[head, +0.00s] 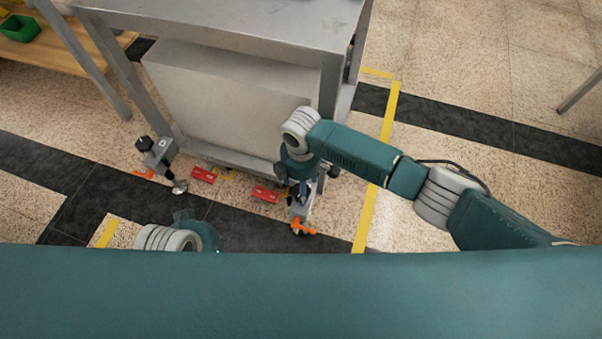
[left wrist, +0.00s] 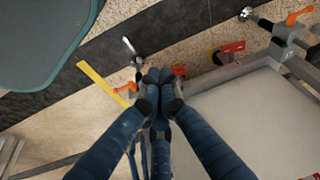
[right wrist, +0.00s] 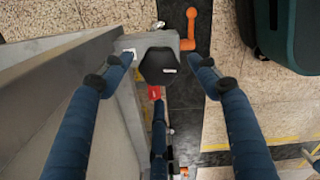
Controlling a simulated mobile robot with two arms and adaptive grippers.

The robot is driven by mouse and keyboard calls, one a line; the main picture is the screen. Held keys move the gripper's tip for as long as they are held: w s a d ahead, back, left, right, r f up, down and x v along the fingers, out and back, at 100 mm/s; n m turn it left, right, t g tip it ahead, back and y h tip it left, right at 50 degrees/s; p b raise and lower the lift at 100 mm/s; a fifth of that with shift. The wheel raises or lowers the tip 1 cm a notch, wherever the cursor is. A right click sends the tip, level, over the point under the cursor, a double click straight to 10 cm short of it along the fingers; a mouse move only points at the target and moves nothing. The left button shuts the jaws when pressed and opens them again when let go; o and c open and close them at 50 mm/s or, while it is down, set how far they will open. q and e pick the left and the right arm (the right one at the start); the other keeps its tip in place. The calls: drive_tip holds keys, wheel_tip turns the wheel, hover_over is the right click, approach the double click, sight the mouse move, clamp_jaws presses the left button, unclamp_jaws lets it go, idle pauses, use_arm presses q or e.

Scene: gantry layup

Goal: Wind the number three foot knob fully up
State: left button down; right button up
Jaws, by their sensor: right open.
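A black lobed foot knob (right wrist: 158,66) sits on a grey foot bracket (right wrist: 150,42) in the right wrist view. My right gripper (right wrist: 157,75) is open, its fingers on either side of the knob with gaps. In the head view my right gripper (head: 300,187) is down at the frame's near right foot and hides this knob. Another black knob (head: 144,143) tops the foot at the left. No number is readable on either knob. My left gripper (left wrist: 159,88) has its fingertips together, with nothing seen between them; in the head view my own body partly hides it.
The feet have orange levers (head: 303,228). Red pieces (head: 203,174) lie low along the frame's near edge. A grey steel frame with a large panel (head: 230,95) stands close behind my right gripper. Yellow floor tape (head: 376,165) runs at the right, where floor is open.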

wheel_tip(320, 180, up, 9)
drive_tip(key=shift+r, duration=0.2)
